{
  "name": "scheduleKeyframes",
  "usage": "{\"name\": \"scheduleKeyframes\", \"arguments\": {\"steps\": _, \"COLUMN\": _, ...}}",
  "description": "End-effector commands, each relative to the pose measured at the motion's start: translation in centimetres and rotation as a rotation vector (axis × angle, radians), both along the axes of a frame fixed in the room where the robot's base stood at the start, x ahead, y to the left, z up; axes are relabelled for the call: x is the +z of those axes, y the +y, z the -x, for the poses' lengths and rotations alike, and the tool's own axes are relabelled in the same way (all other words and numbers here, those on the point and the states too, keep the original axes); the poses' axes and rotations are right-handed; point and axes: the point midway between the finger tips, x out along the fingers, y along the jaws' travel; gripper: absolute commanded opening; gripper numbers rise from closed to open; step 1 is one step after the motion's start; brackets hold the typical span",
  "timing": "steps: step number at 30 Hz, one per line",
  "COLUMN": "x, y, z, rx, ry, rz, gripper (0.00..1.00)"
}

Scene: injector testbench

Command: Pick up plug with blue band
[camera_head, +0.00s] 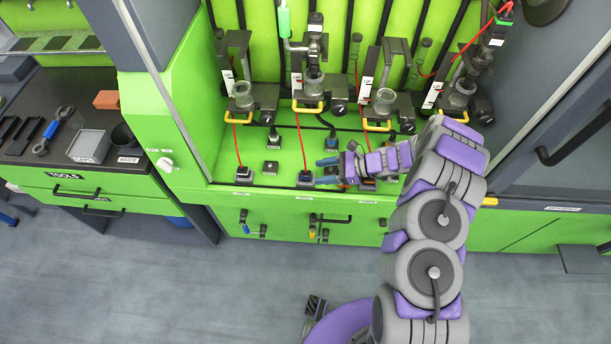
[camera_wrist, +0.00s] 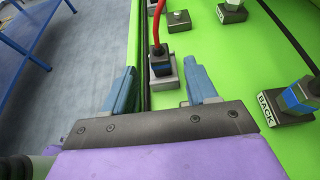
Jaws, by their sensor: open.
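A dark plug with a blue band (camera_wrist: 160,66) and a red cable stands upright in a small grey socket block near the front edge of the green bench. In the head view this plug (camera_head: 305,177) is just left of my fingertips. My gripper (camera_head: 325,171) is open and empty, reaching left low over the bench. In the wrist view its two blue-grey fingers (camera_wrist: 160,78) point toward the plug, which shows between them, slightly beyond the tips. A second plug with blue (camera_wrist: 298,98) and a black cable sits in the block labelled BACK, right of my gripper.
Another red-cabled plug (camera_head: 243,172) stands farther left on the bench. An empty-looking small block (camera_head: 270,168) lies between the two red-cabled plugs. Several injector stations with yellow handles (camera_head: 308,107) line the back. A tool counter (camera_head: 60,173) is at the left.

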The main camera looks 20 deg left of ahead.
Motion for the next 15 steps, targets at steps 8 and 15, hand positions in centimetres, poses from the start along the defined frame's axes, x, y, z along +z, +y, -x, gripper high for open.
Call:
{"name": "scheduleKeyframes", "arguments": {"steps": 8, "x": -1.3, "y": 3.7, "z": 0.8, "rx": 0.005, "ry": 0.002, "rz": -0.001, "gripper": 0.57}}
{"name": "scheduleKeyframes", "arguments": {"steps": 15, "x": -1.4, "y": 4.4, "z": 0.9, "rx": 0.001, "ry": 0.001, "rz": -0.001, "gripper": 0.57}}
